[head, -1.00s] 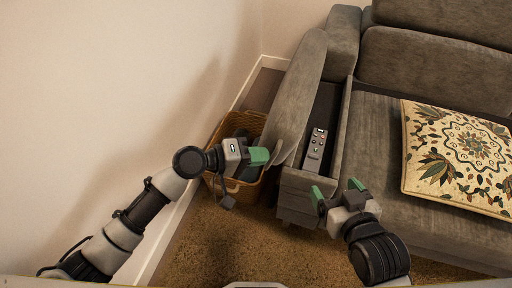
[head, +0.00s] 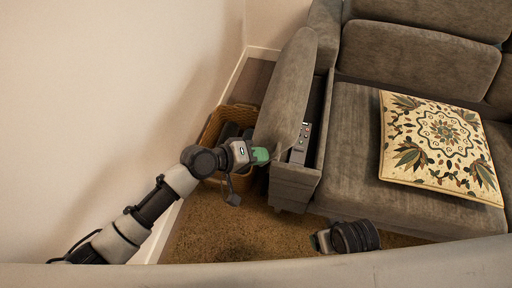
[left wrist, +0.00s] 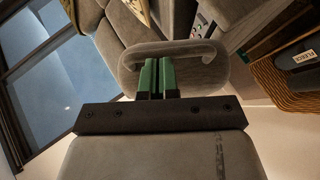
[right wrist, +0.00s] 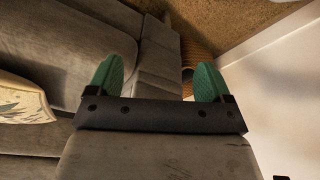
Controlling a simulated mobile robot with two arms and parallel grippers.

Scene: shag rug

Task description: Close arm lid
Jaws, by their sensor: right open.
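The grey padded arm lid (head: 290,90) of the sofa is tilted up over the left armrest, partly covering its open compartment (head: 319,135). A remote with buttons (head: 300,144) shows inside. My left gripper (head: 261,156) is at the lid's lower front end, on its outer side. In the left wrist view its green fingers (left wrist: 156,77) are close together, in front of the lid's rounded end (left wrist: 170,62); contact is hard to tell. My right gripper (head: 318,241) is low in front of the sofa, its fingers mostly hidden. In the right wrist view its fingers (right wrist: 161,82) are wide apart and empty.
A wicker basket (head: 208,133) holding dark items stands between the wall and the armrest. A patterned cushion (head: 438,145) lies on the seat. The wall (head: 110,100) is close on the left. Shag rug (head: 225,225) is clear in front.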

